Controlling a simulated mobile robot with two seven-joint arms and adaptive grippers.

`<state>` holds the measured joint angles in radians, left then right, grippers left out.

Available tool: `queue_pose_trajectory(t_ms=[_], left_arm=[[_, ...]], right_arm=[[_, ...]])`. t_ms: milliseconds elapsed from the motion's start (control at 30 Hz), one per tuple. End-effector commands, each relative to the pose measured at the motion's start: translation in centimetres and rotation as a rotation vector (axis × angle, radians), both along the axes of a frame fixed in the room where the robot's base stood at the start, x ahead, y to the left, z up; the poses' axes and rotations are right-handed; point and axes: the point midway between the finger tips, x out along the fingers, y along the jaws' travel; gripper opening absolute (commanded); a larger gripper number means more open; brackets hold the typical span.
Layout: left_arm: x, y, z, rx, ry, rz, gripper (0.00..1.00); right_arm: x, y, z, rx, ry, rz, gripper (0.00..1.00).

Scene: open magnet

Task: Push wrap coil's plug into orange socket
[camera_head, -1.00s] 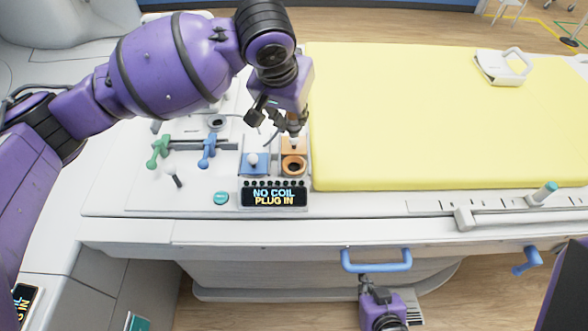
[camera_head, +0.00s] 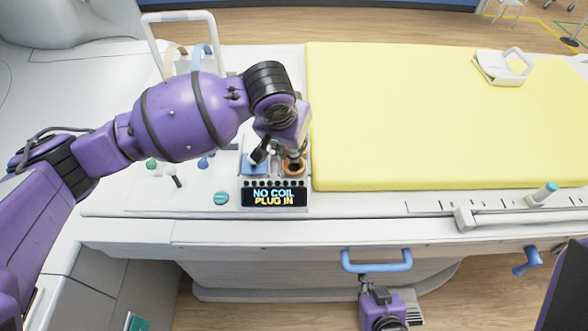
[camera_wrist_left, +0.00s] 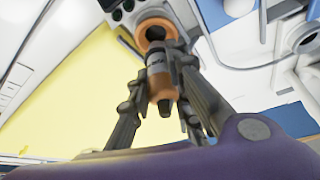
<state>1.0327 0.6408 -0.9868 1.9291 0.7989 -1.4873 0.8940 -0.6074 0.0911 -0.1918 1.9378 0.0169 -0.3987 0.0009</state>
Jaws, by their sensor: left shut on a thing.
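My left gripper (camera_head: 293,152) is shut on the wrap coil's plug, just above the orange socket (camera_head: 293,168). In the left wrist view the plug (camera_wrist_left: 160,75), grey and orange, sits between the fingers. Its far end is at or right by the dark hole of the orange socket (camera_wrist_left: 155,24); I cannot tell whether it has entered. The display (camera_head: 274,197) reads "NO COIL PLUG IN". My right gripper (camera_head: 367,284) appears low in the head view, below the blue handle; its jaws are not clear.
The blue socket block (camera_head: 252,168) stands directly left of the orange one. A yellow mattress (camera_head: 440,120) lies close on the right. A teal button (camera_head: 221,198) and a small white-topped lever (camera_head: 171,172) are on the panel. A white frame (camera_head: 150,45) stands behind my left arm.

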Motion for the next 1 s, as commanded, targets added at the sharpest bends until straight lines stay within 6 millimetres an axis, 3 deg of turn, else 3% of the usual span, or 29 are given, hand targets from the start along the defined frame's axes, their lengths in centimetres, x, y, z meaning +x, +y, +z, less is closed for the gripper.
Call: queue_pose_trajectory(t_ms=[1000], left_arm=[[0.0, 0.0, -1.8, 0.0, -0.001, -0.001, 0.0]], right_arm=[[0.0, 0.0, 0.0, 0.0, -0.001, 0.0, 0.0]])
